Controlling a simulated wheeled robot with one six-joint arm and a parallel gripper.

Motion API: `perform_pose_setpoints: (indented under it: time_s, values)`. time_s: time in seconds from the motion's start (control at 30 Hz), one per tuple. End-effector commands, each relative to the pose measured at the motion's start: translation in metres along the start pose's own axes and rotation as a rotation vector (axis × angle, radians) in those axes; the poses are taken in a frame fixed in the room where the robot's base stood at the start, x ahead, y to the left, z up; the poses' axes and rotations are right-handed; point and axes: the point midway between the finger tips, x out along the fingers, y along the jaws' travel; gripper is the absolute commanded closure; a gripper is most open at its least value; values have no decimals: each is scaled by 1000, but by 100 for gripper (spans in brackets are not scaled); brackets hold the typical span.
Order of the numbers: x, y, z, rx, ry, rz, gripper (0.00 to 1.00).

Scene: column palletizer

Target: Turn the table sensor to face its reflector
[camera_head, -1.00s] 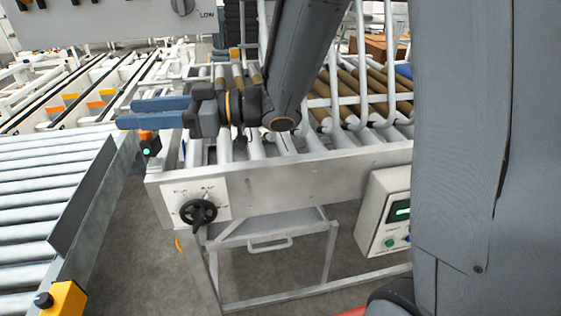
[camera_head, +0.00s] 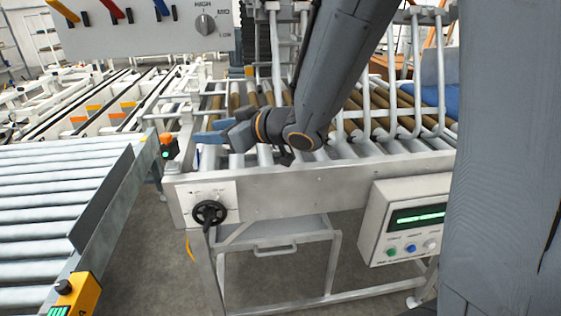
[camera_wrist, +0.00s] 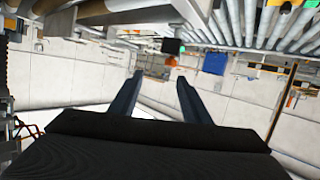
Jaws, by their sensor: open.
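A small black sensor (camera_head: 168,151) with an orange top and a green light sits at the left corner of the roller table (camera_head: 300,189). It seems to show in the wrist view as a dark box (camera_wrist: 171,46) with an orange part, beyond the fingertips. My gripper (camera_head: 203,130) is open and empty above the table's left end, to the right of the sensor and apart from it. Its two fingers (camera_wrist: 160,77) stand apart in the wrist view. I cannot make out a reflector for certain, nor which way the sensor faces.
A black handwheel (camera_head: 209,213) and a control box (camera_head: 405,220) with a green display are on the table's front. A roller conveyor (camera_head: 50,200) with a yellow unit (camera_head: 78,296) stands at left. Bare floor lies between conveyor and table.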

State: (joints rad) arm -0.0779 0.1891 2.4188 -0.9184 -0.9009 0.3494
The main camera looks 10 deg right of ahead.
Motion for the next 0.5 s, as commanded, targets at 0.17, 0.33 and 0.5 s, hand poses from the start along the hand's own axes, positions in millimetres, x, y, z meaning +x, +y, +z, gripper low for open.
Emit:
perform_pose_setpoints:
  time_s: [0.17,0.33,0.5]
  values:
    - [-9,23,19,22,-81,100,57]
    - [-20,42,39,52,-164,189,57]
    - [-35,58,60,88,-250,271,57]
